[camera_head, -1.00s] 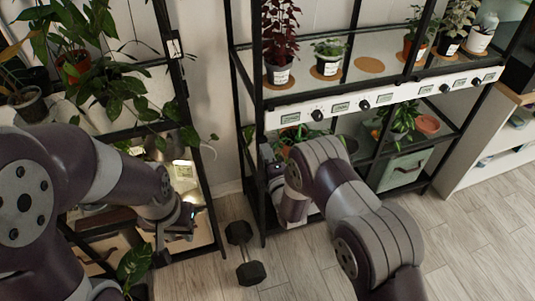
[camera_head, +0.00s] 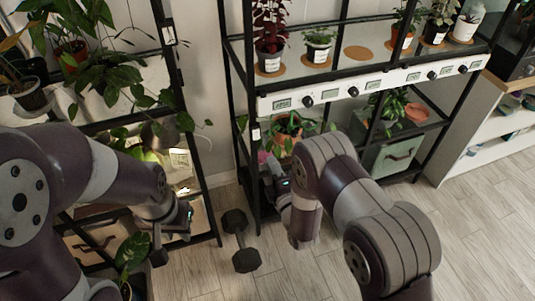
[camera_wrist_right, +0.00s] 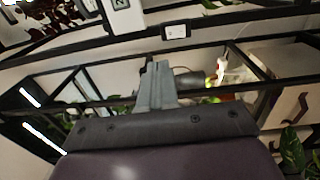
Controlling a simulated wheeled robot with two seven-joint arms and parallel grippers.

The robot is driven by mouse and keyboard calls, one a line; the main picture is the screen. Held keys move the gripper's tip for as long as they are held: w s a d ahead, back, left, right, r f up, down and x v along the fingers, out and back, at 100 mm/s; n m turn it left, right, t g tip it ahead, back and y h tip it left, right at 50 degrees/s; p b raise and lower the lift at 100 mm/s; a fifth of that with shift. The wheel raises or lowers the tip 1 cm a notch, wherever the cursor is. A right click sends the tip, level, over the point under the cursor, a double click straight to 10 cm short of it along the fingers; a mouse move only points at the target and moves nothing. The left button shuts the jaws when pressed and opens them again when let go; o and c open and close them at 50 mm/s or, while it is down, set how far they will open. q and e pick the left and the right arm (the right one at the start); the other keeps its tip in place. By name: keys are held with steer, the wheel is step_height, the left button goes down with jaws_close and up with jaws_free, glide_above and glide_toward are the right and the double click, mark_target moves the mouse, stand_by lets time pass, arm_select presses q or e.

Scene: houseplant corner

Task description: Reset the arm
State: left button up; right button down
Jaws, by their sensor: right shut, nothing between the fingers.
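My right arm reaches up from the lower right in the head view and bends over at the elbow. Its right gripper (camera_head: 272,168) is close to the front left post of the middle shelf, partly hidden by its own wrist. In the right wrist view the right gripper (camera_wrist_right: 155,72) has its fingers together with nothing between them. My left arm comes in from the left, in front of the left shelf. Its left gripper (camera_head: 163,245) points down near that shelf's lower level, and its finger opening is not clear.
The middle shelf (camera_head: 375,80) carries potted plants above and below a strip of displays and knobs. The left shelf (camera_head: 205,190) also holds plants. A black dumbbell (camera_head: 240,240) lies on the floor between my arms. A white cabinet (camera_head: 470,135) stands at right; the floor before it is clear.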

steer(key=shift+s+d, duration=0.25)
steer(key=shift+s, duration=0.45)
